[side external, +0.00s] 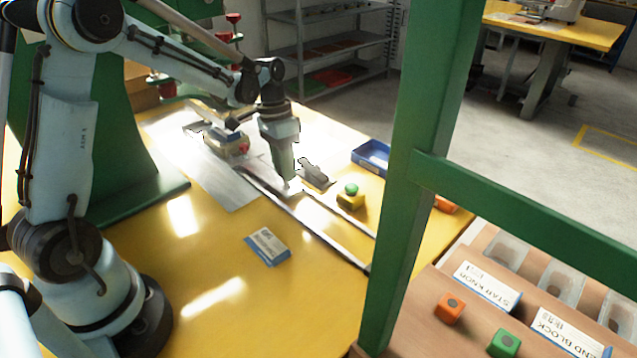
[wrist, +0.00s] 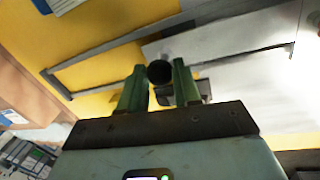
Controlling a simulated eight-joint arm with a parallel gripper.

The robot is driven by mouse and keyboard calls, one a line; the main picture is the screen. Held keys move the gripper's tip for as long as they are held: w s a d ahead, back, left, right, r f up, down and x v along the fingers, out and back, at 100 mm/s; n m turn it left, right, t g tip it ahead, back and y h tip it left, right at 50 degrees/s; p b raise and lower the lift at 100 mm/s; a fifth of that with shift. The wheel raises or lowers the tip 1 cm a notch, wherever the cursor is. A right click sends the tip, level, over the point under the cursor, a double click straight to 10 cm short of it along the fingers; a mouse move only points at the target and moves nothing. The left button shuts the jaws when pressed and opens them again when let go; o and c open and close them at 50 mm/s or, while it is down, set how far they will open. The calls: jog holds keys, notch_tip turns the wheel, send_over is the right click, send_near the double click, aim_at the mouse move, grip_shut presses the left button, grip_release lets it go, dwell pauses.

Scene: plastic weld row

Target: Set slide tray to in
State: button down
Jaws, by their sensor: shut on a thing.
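The slide tray looks like a flat pale plate (side external: 215,180) on the yellow table, beneath and left of my gripper. In the wrist view the pale plate (wrist: 235,45) fills the right side, lying along dark rails. My gripper (side external: 288,176) points down at the plate's right end. In the wrist view its green fingers (wrist: 159,70) are shut on a dark round knob (wrist: 160,74), which appears to belong to the tray. The fingers hide the knob in the side view.
Rails (side external: 325,235) run over the table toward the lower right, with bare yellow between them. A yellow block with a green knob (side external: 350,197), a blue bin (side external: 371,157) and a labelled box (side external: 266,247) stand nearby. A green post (side external: 415,170) rises in front.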

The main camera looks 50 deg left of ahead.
aim_at(276, 179)
jog(key=a, duration=0.3)
jog(key=shift+a, duration=0.3)
jog(key=c, duration=0.8)
grip_release()
jog(key=shift+d, duration=0.1)
notch_tip(276, 179, up, 12)
jog(key=a, duration=0.2)
jog(key=shift+w+a, duration=0.15)
jog(key=shift+w, duration=0.1)
